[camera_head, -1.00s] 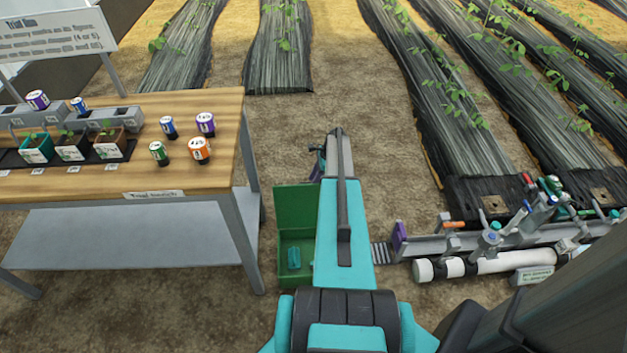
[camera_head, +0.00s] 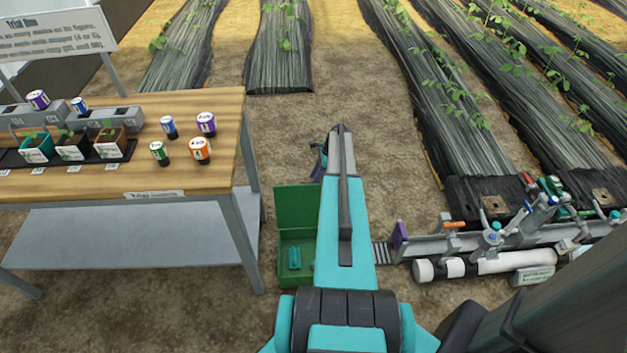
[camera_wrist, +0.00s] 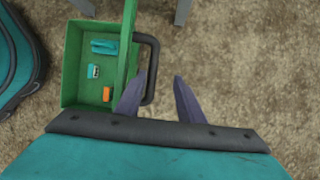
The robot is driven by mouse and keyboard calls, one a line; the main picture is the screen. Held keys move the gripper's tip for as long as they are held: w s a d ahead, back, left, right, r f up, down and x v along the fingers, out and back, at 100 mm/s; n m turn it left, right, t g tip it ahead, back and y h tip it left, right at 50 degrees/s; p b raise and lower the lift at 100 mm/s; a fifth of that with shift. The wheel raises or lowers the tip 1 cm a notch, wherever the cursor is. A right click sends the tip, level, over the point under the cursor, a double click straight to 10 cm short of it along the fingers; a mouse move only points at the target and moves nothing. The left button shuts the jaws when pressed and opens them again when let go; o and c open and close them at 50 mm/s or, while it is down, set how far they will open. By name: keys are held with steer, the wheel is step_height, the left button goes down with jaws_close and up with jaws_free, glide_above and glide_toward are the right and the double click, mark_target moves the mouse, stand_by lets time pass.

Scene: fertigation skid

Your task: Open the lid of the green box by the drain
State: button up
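The green box (camera_head: 282,252) stands on the ground right of the bench, partly behind my arm in the head view. Its lid (camera_head: 298,205) is open and stands upright at the far side. The wrist view shows the box (camera_wrist: 72,65) from above, with the lid (camera_wrist: 127,45) almost edge-on and its black handle (camera_wrist: 152,68) to the right. My gripper (camera_wrist: 158,74) is open, with its two dark fingers apart. The handle appears between the fingertips in the picture; I cannot tell whether they surround or touch it. Nothing is seen gripped.
Inside the box lie a teal item (camera_wrist: 104,47), a small white-and-teal item (camera_wrist: 93,71) and an orange one (camera_wrist: 106,94). The drain grate (camera_head: 383,253) and pipework (camera_head: 490,263) are to the right. The wooden bench (camera_head: 200,104) is left. Bare soil lies beyond the box.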

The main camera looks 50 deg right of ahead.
steer(key=v, duration=1.1)
steer(key=shift+r, duration=0.4)
steer(key=shift+s+d, duration=0.1)
steer(key=shift+s, duration=0.1)
